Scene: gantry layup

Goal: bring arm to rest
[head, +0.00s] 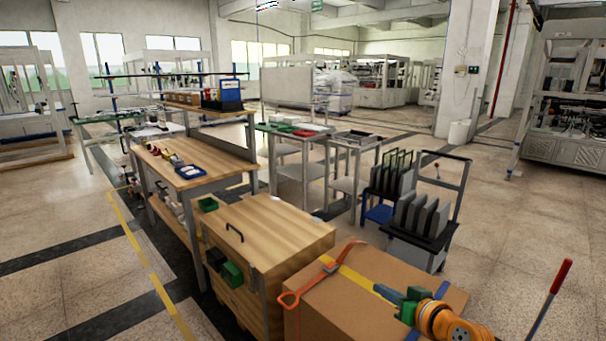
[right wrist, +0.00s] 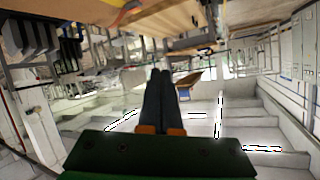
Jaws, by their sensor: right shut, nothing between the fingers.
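My right gripper (head: 388,292) is at the lower right of the head view, at the end of my orange arm, in front of the large cardboard box as seen from the head. In the right wrist view its two dark fingers (right wrist: 160,75) lie together with nothing between them. I cannot tell exactly how far the gripper is from the box. My left arm and gripper are not in view.
The cardboard box (head: 340,306) carries a yellow band and an orange strap tool (head: 318,276). A wooden-topped cabinet (head: 270,228) and a workbench (head: 190,173) stand to its left. A cart with dark panels (head: 425,215) stands behind. Floor (head: 520,230) is open at right.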

